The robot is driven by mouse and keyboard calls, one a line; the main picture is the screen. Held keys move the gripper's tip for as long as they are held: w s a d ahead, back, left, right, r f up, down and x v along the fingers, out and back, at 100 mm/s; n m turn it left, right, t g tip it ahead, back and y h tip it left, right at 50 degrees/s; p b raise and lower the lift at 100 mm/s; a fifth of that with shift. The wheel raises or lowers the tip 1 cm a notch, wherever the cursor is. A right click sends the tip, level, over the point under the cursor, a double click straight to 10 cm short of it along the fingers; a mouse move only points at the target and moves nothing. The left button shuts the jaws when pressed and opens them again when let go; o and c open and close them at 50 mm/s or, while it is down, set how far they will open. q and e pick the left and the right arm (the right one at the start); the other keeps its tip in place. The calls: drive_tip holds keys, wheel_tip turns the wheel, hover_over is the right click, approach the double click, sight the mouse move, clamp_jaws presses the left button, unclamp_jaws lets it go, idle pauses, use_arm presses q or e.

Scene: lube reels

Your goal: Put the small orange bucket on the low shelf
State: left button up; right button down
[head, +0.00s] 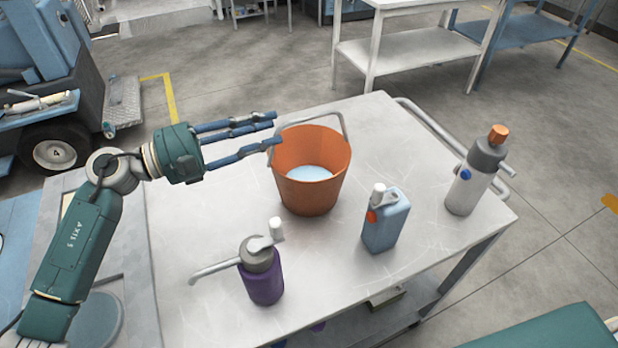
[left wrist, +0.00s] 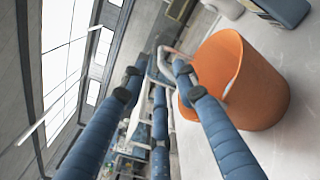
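The orange bucket (head: 312,185) stands upright on the grey metal cart top (head: 390,120), with pale liquid or a pale bottom inside. Its grey handle (head: 330,116) is raised. My left gripper (head: 275,130) reaches in from the left at the handle's left side, its blue fingers spread. In the left wrist view the bucket (left wrist: 240,80) is on the right and the handle (left wrist: 165,62) shows near the open fingertips; contact is unclear. A lower shelf (head: 425,290) shows partly under the cart top. A white bench at the back also has a low shelf (head: 408,52). My right gripper is out of view.
A purple pump can (head: 263,285), a blue jug (head: 386,222) and a white bottle with an orange cap (head: 468,185) stand near the bucket on the cart. A blue vehicle (head: 50,70) is at the left. Open floor lies between cart and bench.

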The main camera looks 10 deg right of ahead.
sight(310, 116)
use_arm(q)
drive_tip(key=d, duration=0.1)
drive_tip(key=d+p, duration=0.1)
drive_tip(key=d, duration=0.2)
drive_tip(key=shift+w+d+r, duration=0.2)
drive_tip(key=shift+w+d, duration=0.05)
drive_tip(key=shift+w, duration=0.1)
drive_tip(key=d+p, duration=0.3)
drive_tip(key=d, duration=0.1)
drive_tip(key=shift+w+d+p, duration=0.1)
drive_tip(key=shift+w+p, duration=0.15)
drive_tip(key=shift+p, duration=0.1)
drive_tip(key=shift+d+f, duration=0.15)
drive_tip(key=shift+d, duration=0.3)
drive_tip(key=shift+w, duration=0.1)
drive_tip(key=shift+a, duration=0.1)
drive_tip(key=shift+c, duration=0.2)
clamp_jaws()
